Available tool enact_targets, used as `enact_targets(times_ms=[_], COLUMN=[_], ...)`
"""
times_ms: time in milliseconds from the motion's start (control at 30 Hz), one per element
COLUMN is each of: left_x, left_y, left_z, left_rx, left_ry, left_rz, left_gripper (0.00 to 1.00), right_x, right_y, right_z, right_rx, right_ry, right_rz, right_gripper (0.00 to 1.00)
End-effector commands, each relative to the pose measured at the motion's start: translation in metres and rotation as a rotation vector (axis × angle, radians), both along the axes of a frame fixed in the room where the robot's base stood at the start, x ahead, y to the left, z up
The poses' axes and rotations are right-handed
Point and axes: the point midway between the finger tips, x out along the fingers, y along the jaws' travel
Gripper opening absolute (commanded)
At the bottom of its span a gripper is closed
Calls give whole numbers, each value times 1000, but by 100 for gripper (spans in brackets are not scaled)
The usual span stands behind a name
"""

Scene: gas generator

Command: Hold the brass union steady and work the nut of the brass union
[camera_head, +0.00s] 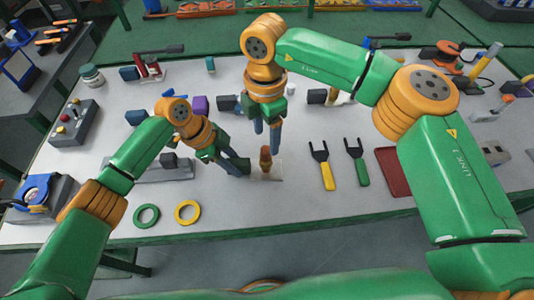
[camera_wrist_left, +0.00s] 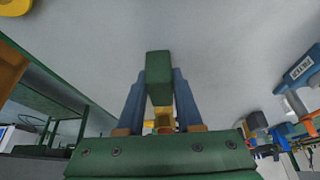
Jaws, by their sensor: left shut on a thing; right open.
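The brass union (camera_head: 265,157) stands upright on a small pale base (camera_head: 268,175) near the table's front middle. My left gripper (camera_head: 230,158) is low, just left of the union, and shut. In the left wrist view its blue-grey fingers (camera_wrist_left: 158,85) close on a dark green block-like piece (camera_wrist_left: 158,66). The head view shows a dark green piece (camera_head: 238,166) reaching close to the union; I cannot tell whether they touch. My right gripper (camera_head: 267,133) is open, pointing down above the union, its fingers apart and empty. The union's nut is too small to make out.
A yellow-handled fork-ended tool (camera_head: 322,166) and a green-handled one (camera_head: 357,162) lie right of the union. A green ring (camera_head: 146,216) and a yellow ring (camera_head: 187,212) lie front left. A red tray (camera_head: 392,170) is farther right. The table front below the union is clear.

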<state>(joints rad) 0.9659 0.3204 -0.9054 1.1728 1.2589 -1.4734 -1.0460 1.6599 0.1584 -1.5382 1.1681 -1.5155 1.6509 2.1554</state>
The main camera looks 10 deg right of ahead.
Motion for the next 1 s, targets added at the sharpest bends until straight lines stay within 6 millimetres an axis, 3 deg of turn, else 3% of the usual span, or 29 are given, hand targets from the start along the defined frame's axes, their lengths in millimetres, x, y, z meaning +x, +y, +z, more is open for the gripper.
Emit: enact_targets(times_ms=[200, 400, 767, 1000], left_x=[0, 0, 0, 0], left_y=[0, 0, 0, 0], left_z=[1, 1, 1, 1], left_rx=[-1, -1, -1, -1], left_ry=[-1, -1, -1, -1], left_rz=[0, 0, 0, 0], left_gripper=[0, 0, 0, 0], right_x=[-1, -1, -1, -1], right_y=[1, 1, 1, 1], right_z=[-42, -68, -75, -75], right_rx=[3, 5, 6, 6], right_ry=[6, 6, 5, 5], right_rz=[2, 3, 3, 4], right_gripper=[68, 68, 68, 3])
